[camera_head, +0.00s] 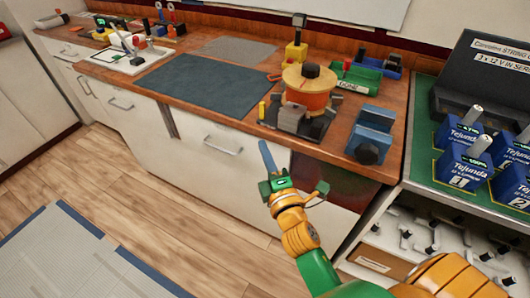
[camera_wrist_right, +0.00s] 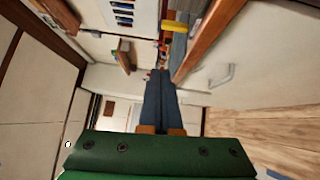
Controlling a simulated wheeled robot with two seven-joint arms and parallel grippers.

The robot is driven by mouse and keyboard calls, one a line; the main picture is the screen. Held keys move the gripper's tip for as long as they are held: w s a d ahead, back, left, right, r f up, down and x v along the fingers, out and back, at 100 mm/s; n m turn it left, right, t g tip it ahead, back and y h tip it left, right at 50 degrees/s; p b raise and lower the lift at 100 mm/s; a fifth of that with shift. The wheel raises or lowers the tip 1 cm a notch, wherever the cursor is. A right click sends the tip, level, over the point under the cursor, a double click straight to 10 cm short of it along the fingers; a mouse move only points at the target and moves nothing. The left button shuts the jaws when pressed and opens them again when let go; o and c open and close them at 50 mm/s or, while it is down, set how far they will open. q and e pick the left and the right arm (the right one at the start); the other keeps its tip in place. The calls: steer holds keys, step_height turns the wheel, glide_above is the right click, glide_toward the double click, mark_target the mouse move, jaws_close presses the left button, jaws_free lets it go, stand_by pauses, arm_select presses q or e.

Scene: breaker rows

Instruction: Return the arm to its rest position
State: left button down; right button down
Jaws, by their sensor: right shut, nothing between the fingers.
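My right arm, green and orange, comes in from the lower right in the head view. Its gripper (camera_head: 266,158) is in front of the white cabinet fronts, below the workbench edge. The dark blue fingers point up and are together with nothing between them. In the right wrist view the shut fingers (camera_wrist_right: 160,100) point toward the bench side. The gripper appears apart from the bench and everything on it. My left gripper is not in view.
The wooden workbench (camera_head: 184,98) holds a dark mat (camera_head: 208,86), an orange round device (camera_head: 309,87), a blue vise (camera_head: 370,136) and a green bin (camera_head: 357,78). Blue batteries (camera_head: 463,157) stand on a green surface at right. The floor (camera_head: 120,185) at left is clear apart from a grey mat (camera_head: 65,255).

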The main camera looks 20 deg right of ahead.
steer(key=shift+d+f, duration=0.1)
steer(key=shift+d, duration=0.05)
steer(key=s+a+f+m+g+y, duration=0.1)
steer(key=s+f+m+g, duration=0.15)
steer(key=f, duration=0.65)
steer(key=s+a+f+m+g+y, duration=0.1)
steer(key=s+f+g, duration=0.15)
steer(key=f, duration=0.55)
steer(key=s+a+f+m+g+y, duration=0.1)
steer(key=s+a+f+m+g, duration=0.15)
steer(key=f, duration=0.65)
steer(key=s+d+f+m+g, duration=0.1)
steer(key=s+f+m+g, duration=0.2)
steer(key=s+f, duration=0.3)
steer(key=s+d+f+m+g, duration=0.2)
steer(key=s+f, duration=0.4)
steer(key=s, duration=0.6)
steer(key=s+d+f+m+g, duration=0.2)
steer(key=s+f+g, duration=0.3)
steer(key=s, duration=0.5)
steer(key=shift+d+f+m+h+p, duration=0.2)
steer(key=shift+f+m+h+p, duration=0.2)
steer(key=shift+m, duration=0.5)
